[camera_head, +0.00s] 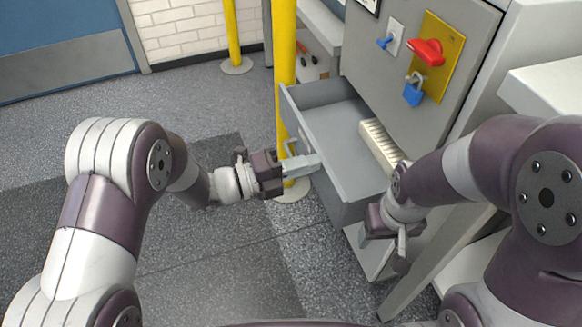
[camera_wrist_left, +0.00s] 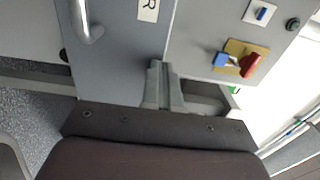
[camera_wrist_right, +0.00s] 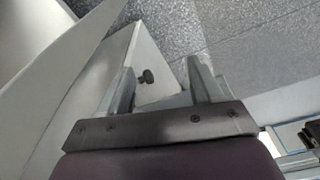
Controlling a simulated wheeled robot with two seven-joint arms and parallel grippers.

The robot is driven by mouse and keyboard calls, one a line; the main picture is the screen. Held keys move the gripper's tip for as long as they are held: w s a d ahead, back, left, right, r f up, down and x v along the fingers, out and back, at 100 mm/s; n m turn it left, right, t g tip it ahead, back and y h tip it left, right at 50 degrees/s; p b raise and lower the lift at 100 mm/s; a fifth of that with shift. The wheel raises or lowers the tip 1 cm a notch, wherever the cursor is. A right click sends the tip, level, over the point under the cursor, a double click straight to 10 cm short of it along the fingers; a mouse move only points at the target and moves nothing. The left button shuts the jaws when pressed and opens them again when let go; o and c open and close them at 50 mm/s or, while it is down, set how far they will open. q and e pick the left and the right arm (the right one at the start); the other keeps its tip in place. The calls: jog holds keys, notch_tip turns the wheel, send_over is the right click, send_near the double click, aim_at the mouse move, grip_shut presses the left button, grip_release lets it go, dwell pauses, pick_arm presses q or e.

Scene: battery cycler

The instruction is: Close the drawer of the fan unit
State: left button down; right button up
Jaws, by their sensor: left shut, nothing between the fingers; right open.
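The grey drawer (camera_head: 335,135) of the fan unit (camera_head: 385,45) stands pulled out in the head view, with a pale ribbed item lying inside it. Its front panel (camera_wrist_left: 115,50) fills the middle of the left wrist view, with a curved metal handle (camera_wrist_left: 84,22) and a label. My left gripper (camera_head: 312,163) is shut and empty, its fingertips at the drawer front, beside the handle (camera_head: 290,146); contact cannot be told. My right gripper (camera_head: 402,250) is open and empty, low by the front of the unit, right of the drawer; its fingers (camera_wrist_right: 160,80) show in the right wrist view.
A yellow post (camera_head: 284,70) stands just behind the drawer's left end. The unit's face carries a red switch (camera_head: 428,52), a blue padlock (camera_head: 413,92) and a blue knob (camera_head: 385,41). A grey cabinet edge (camera_head: 545,85) is at right. The floor (camera_head: 215,90) at left is open.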

pick_arm(q)
jog(key=b+x, duration=0.2)
jog(key=x, duration=1.1)
jog(key=shift+d, duration=0.3)
jog(key=shift+w, duration=0.1)
